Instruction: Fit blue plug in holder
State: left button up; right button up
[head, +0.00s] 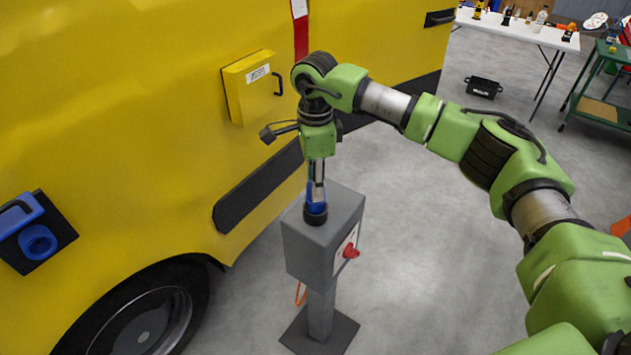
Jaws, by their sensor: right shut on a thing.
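The blue plug (312,207) is upright, with a dark round part at its lower end. My right gripper (316,183) points straight down from above and is shut on the plug. The plug is over the top of a grey box on a post (305,240), which appears to be the holder. I cannot tell whether the dark ring belongs to the plug or to the holder, or whether the plug is seated or just above. My left gripper is not in view.
The yellow vehicle (120,120) fills the left, with a blue socket and lid (38,241) on its side and a yellow box (250,88). A red knob (350,251) juts from the post's box. A white table (515,30) and green cart (600,110) stand far right. Floor between is mostly clear.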

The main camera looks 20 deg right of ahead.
jog(key=shift+f+b, duration=0.7)
jog(key=shift+f, duration=0.25)
jog(key=o, duration=1.3)
